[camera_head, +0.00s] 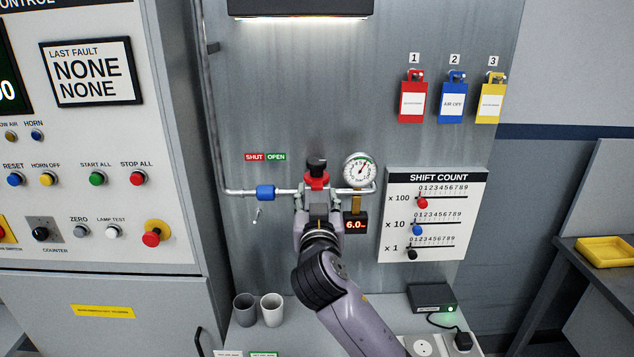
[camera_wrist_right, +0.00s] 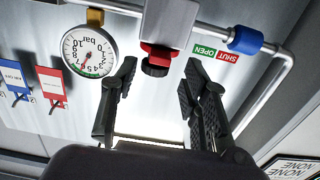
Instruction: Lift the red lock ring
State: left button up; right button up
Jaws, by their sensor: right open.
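The red lock ring (camera_head: 317,182) sits on a valve on the grey wall panel, below a black knob (camera_head: 317,164). In the right wrist view the ring (camera_wrist_right: 160,50) shows as a red band beside the black knob (camera_wrist_right: 156,67). My right gripper (camera_head: 318,212) is just below and in front of the valve in the head view. In the wrist view its two fingers (camera_wrist_right: 158,84) are apart, with the knob and ring seen beyond the gap between their tips. Nothing is between the fingers. The gripper hides the lower valve body in the head view. My left gripper is not in view.
A round pressure gauge (camera_head: 359,170) stands close to the right of the valve, above a red digital display (camera_head: 356,225). A pipe with a blue fitting (camera_head: 265,193) runs left. A shift count board (camera_head: 433,214) is at right.

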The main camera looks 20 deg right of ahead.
aim_at(317, 188)
jog(key=shift+p+x, duration=0.35)
jog(key=shift+x, duration=1.35)
jog(key=shift+s, duration=0.1)
jog(key=shift+c, duration=0.6)
grip_shut()
